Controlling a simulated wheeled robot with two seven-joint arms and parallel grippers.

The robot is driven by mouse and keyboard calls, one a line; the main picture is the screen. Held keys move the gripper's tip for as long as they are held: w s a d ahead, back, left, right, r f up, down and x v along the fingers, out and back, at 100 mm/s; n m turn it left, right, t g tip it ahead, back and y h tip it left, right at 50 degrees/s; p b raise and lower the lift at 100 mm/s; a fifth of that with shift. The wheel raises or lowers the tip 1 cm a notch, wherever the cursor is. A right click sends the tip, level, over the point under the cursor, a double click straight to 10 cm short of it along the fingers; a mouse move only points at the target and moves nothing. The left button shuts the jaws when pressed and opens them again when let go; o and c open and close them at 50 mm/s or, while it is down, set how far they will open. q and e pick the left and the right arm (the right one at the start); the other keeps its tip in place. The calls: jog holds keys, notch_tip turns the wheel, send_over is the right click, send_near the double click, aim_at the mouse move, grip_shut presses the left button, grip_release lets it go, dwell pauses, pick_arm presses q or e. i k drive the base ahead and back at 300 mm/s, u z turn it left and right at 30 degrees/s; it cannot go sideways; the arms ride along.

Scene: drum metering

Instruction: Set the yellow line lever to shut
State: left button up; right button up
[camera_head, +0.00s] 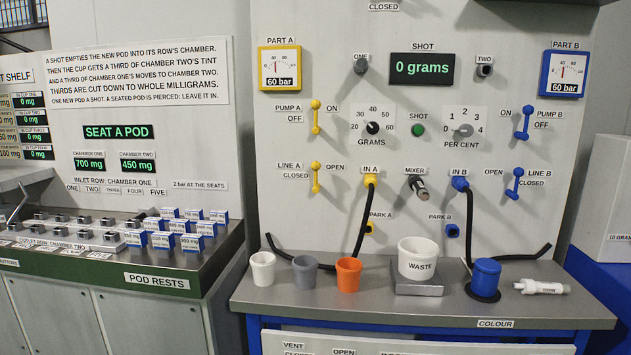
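The yellow line A lever (315,178) is on the upright panel, below the yellow pump A lever (315,117). It stands about upright, with its rounded knob at the top, level with the word OPEN (335,167). The word CLOSED (296,176) is at its left. Nothing touches the lever. Neither of my grippers shows in the head view.
A yellow plug (370,180) with a black hose sits at IN A, right of the lever. Below, the grey counter (330,308) holds a white cup (262,269), a grey cup (305,272), an orange cup (348,275) and a waste pot (418,259). Space before the lever looks clear.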

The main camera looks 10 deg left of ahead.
aim_at(316, 166)
jog(key=u, duration=1.75)
jog(key=i, duration=0.85)
jog(key=z, duration=1.35)
